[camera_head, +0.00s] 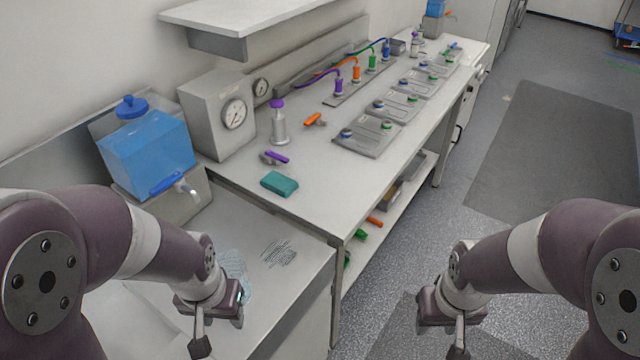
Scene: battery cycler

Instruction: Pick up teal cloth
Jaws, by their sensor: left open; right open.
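The teal cloth (279,183) is a small folded block lying flat on the near left part of the long grey bench, close to its front corner. My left gripper (202,346) is open, low over the lower counter at the left, nearer to me than the cloth and apart from it. My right gripper (459,350) is open, over the floor to the right of the bench and well away from the cloth. The fingers of both grippers are partly cut off by the bottom edge of the view.
A gauge box (219,115) and a blue water tank (148,152) are at left. Grey trays (368,137) line the bench. A wall shelf (245,20) overhangs.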

